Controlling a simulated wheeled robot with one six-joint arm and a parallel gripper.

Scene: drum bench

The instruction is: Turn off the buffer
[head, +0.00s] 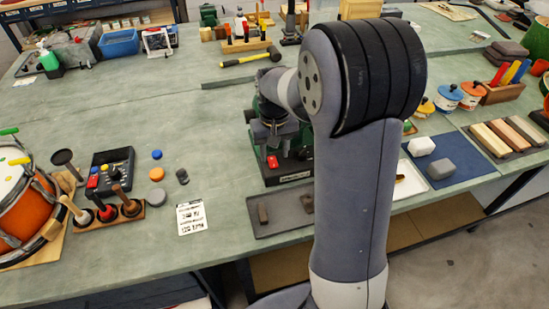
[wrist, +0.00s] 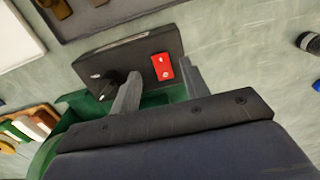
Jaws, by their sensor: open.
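The buffer is a green machine with a dark front box (head: 290,173), partly hidden behind my arm in the head view. A red switch (head: 272,161) sits on the box's left part. In the wrist view the buffer's dark control face (wrist: 140,60) carries the red switch (wrist: 163,67), with pale marks on it, and a black knob (wrist: 107,88). My gripper (wrist: 157,82) is open and empty, its two grey fingers over the face. The switch lies between the fingertips, nearer the right one. I cannot tell whether either finger touches the face.
A dark tray (head: 272,222) with small blocks lies in front of the buffer. A printed card (head: 191,217) and round pads are to its left, a blue mat (head: 470,166) to its right. The bench left of the buffer is mostly clear.

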